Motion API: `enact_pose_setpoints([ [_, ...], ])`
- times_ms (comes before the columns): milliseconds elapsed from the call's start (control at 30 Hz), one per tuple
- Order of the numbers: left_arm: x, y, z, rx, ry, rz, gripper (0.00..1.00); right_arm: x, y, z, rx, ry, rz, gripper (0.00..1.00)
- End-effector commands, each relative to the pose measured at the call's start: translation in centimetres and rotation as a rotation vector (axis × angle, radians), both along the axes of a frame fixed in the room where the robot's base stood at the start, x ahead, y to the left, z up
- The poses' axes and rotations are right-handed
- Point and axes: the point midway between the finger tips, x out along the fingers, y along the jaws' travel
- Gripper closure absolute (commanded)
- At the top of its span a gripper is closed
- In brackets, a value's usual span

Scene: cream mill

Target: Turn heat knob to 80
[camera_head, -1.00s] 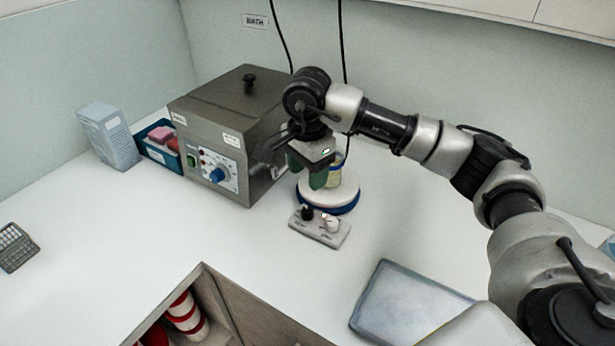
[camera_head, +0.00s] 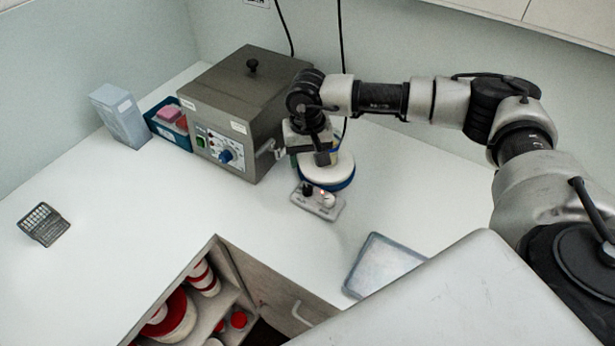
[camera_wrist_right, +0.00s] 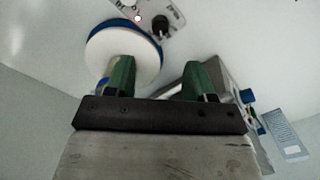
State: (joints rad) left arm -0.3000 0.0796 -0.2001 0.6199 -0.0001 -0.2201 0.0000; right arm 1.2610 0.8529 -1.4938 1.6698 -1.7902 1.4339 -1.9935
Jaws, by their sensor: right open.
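A small grey control box (camera_head: 318,201) lies in front of a round white plate with a blue rim (camera_head: 327,170). It carries a black knob (camera_head: 307,188) and a pale knob (camera_head: 327,199) with a red light beside it; I cannot read their labels or settings. The box also shows in the right wrist view (camera_wrist_right: 181,20), with its black knob (camera_wrist_right: 160,26). A steel bath box (camera_head: 247,100) has a blue dial (camera_head: 226,156) on its front. My right gripper (camera_wrist_right: 160,78) is open and empty, with green fingers, above the plate and apart from the knobs. My left gripper is out of view.
A blue tub (camera_head: 171,124) with pink items and a pale blue box (camera_head: 121,115) stand left of the bath. A dark wire rack (camera_head: 44,224) is at the far left. A grey tray (camera_head: 383,265) lies at front right. An open cabinet (camera_head: 222,290) is below. The middle counter is clear.

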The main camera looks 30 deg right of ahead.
Motion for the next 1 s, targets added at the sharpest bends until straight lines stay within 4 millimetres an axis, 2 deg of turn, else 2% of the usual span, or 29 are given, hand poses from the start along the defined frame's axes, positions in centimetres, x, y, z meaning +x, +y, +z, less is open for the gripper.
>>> enact_pose_setpoints([
  [167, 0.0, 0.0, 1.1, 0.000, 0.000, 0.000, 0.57, -0.2, 0.0, -2.4, -0.001, 0.006, 0.001, 0.46],
  [400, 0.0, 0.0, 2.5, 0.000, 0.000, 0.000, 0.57, -0.1, 0.0, -7.0, -0.001, 0.006, -0.001, 0.46],
  [600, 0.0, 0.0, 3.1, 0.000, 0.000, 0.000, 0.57, -0.1, 0.0, -9.6, -0.001, 0.003, -0.002, 0.46],
  [767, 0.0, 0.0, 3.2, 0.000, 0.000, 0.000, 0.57, 0.0, 0.0, -10.4, -0.001, 0.001, -0.001, 0.46],
  [1000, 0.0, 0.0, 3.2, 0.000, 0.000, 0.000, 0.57, 0.0, 0.0, -10.5, -0.001, 0.001, -0.002, 0.46],
])
